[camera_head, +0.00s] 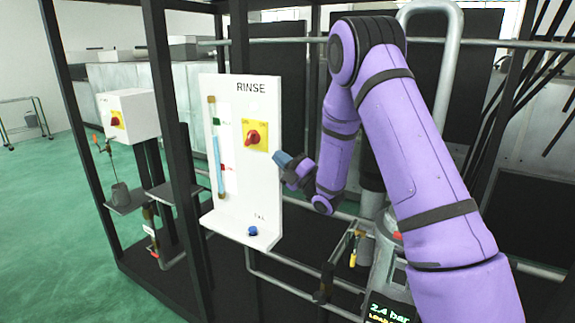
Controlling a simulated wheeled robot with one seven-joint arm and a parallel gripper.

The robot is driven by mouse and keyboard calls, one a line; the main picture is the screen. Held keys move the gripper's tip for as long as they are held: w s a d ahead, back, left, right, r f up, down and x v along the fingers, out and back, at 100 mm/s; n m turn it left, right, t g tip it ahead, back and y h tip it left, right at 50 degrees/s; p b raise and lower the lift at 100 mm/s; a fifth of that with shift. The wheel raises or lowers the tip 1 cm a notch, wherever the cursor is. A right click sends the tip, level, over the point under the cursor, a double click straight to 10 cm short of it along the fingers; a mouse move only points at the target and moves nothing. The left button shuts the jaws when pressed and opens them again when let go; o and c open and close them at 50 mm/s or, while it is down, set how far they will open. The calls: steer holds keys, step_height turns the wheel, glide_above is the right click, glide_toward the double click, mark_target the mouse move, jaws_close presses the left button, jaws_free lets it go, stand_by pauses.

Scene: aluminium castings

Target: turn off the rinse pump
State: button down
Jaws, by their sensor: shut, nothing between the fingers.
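A white panel marked RINSE (234,90) stands upright in the middle of the camera_head view. It carries a red rotary switch (254,137) on a yellow plate (262,126). A vertical sight tube with blue liquid (217,160) is at the panel's left, with a green and a red mark beside it. A blue knob (253,231) sits low on the panel's ledge. My gripper (280,158) is shut and empty, just right of and below the yellow plate. Whether it touches the panel cannot be told. The switch is not hidden.
A second white box (128,112) with a red switch on yellow stands further left. Dark frame posts (162,90) and grey pipes (446,70) surround the panel. A display reading 2.4 bar (390,312) is at the bottom right. Green floor (50,220) is open at left.

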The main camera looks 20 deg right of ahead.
mark_target(253, 134)
steer(key=x, duration=0.8)
steer(key=shift+w+a+r, duration=0.15)
steer(key=shift+w+r, duration=0.05)
steer(key=shift+r+g+h, duration=0.25)
steer(key=shift+g+h, duration=0.25)
steer(key=shift+g, duration=0.1)
steer(key=r+g+h, duration=0.1)
steer(key=g, duration=0.1)
steer(key=w+a+r+g+h, duration=0.1)
steer(key=g+h, duration=0.1)
steer(key=g, duration=0.1)
steer(key=shift+w+r+h, duration=0.1)
steer(key=shift+w+h, duration=0.1)
steer(key=shift+h, duration=0.1)
stand_by(0.3)
